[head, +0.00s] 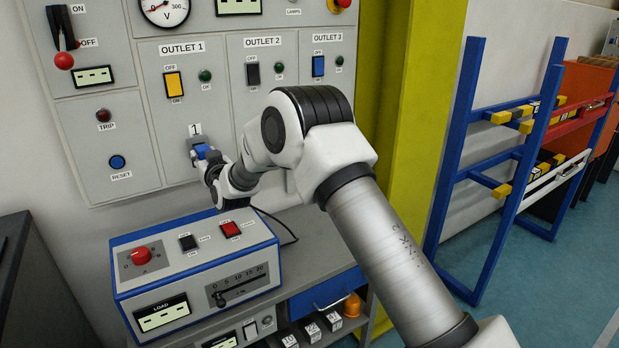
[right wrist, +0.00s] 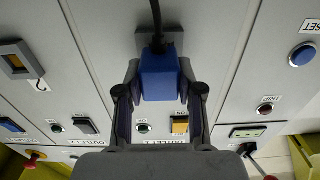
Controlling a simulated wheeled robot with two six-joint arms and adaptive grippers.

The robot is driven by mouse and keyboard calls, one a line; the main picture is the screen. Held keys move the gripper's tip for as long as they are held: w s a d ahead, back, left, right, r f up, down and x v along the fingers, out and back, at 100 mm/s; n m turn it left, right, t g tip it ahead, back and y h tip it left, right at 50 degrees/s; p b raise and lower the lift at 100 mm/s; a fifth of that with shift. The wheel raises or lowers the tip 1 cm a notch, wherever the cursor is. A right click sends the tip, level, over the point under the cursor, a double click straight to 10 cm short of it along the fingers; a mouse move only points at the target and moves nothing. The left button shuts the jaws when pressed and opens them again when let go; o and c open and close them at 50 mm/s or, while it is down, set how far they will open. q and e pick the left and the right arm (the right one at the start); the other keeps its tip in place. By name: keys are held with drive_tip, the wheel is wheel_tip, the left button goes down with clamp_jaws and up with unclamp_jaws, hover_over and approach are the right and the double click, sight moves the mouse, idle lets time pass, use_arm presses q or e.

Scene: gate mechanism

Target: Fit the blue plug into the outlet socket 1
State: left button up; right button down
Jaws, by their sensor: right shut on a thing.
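The blue plug (head: 201,151) is at the grey outlet socket 1 (head: 192,142), just under the "1" label on the panel. My right gripper (head: 207,162) is shut on the plug. In the right wrist view, which is upside down, the plug (right wrist: 159,76) sits between the two fingers of the right gripper (right wrist: 159,70). The grey socket (right wrist: 178,41) shows directly behind it, and a black cable leaves the plug. The plug appears to be at or against the socket; how deep it sits is hidden. My left gripper is not in view.
The yellow outlet 1 switch (head: 174,85) is above the socket. A blue-and-white load box (head: 200,255) stands on the bench below. Another socket (right wrist: 18,62) shows in the wrist view. A blue rack (head: 500,170) stands at right.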

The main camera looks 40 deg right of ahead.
drive_tip(key=shift+x, duration=0.85)
idle(0.5)
drive_tip(key=shift+r, duration=0.15)
drive_tip(key=c, duration=1.2)
unclamp_jaws()
drive_tip(key=shift+c, duration=0.2)
drive_tip(key=shift+o, duration=0.5)
drive_tip(key=shift+w, duration=0.1)
drive_tip(key=o, duration=0.5)
drive_tip(key=v, duration=1.2)
